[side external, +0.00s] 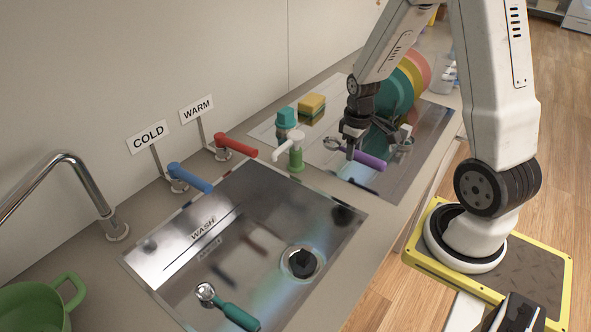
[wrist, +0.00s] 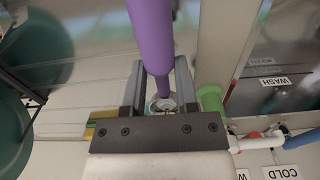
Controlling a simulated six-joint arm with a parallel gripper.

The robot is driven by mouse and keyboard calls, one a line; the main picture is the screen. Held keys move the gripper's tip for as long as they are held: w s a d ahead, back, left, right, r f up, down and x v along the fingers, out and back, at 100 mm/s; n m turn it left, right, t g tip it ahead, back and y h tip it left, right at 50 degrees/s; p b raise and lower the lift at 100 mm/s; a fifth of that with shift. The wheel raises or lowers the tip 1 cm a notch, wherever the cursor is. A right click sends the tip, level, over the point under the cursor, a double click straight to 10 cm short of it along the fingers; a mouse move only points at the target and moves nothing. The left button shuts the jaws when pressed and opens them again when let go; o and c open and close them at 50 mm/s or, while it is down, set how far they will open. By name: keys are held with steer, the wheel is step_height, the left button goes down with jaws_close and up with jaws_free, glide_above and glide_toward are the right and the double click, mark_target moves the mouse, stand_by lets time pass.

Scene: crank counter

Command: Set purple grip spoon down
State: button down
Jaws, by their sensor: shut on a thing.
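The purple grip spoon (side external: 369,160) is held in the jaws of my gripper (side external: 356,142), above the steel surface right of the wash basin in the side view. Its purple handle points toward the front and its metal head toward the back left. In the wrist view the purple handle (wrist: 152,35) runs up between the two fingers of my gripper (wrist: 160,75), with metal just behind it. My gripper is shut on the spoon. A gap seems to show under the spoon, but its height is hard to judge.
A teal-handled spoon (side external: 232,313) lies in the wash basin (side external: 330,226). A sponge (side external: 312,103) and coloured plates (side external: 396,91) are near my arm. A green pot (side external: 35,308) is front left.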

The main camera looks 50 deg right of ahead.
steer(key=shift+f, duration=0.2)
steer(key=shift+f, duration=1.65)
steer(key=shift+f, duration=0.1)
steer(key=shift+c, duration=1.8)
jaws_free()
steer(key=shift+r, duration=6.15)
